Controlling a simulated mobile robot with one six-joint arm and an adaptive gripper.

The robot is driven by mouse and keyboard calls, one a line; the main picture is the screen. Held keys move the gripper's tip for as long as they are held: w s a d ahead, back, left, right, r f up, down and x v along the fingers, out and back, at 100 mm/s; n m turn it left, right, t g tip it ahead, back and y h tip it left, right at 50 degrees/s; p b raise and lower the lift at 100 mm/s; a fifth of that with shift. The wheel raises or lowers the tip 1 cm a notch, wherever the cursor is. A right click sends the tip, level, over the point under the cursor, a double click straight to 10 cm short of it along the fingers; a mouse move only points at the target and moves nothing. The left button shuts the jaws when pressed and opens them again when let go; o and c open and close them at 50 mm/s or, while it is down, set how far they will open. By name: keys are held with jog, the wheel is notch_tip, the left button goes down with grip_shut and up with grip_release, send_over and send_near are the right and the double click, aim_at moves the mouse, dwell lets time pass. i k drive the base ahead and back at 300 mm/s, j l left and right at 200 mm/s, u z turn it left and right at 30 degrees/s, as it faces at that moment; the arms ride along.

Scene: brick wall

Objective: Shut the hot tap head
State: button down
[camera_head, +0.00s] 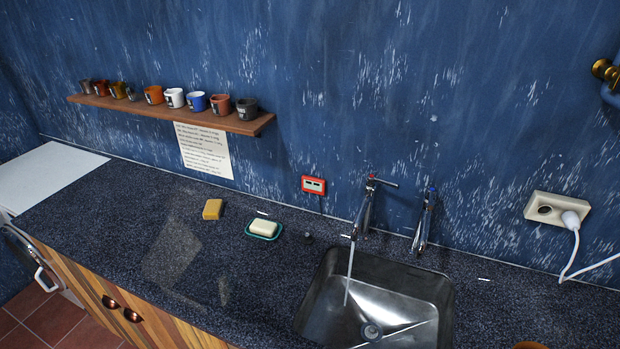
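Two chrome taps stand behind the sink, against the blue wall. The left tap (364,211) has a red mark on its head, so it looks like the hot one. Its hot tap head (372,179) has a lever pointing to the right. A stream of water (349,272) falls from this tap into the metal sink (418,284). The right tap (424,222) has a blue mark on its head, and no water shows below it. My gripper is not in view.
A green soap dish (276,237) with a pale soap bar and a yellow sponge (213,209) lie left of the sink. A wall socket (545,208) with a plugged-in white cable is at the right. A wooden shelf (259,125) holds several mugs.

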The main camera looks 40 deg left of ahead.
aim_at(371, 178)
jog(key=u, duration=1.3)
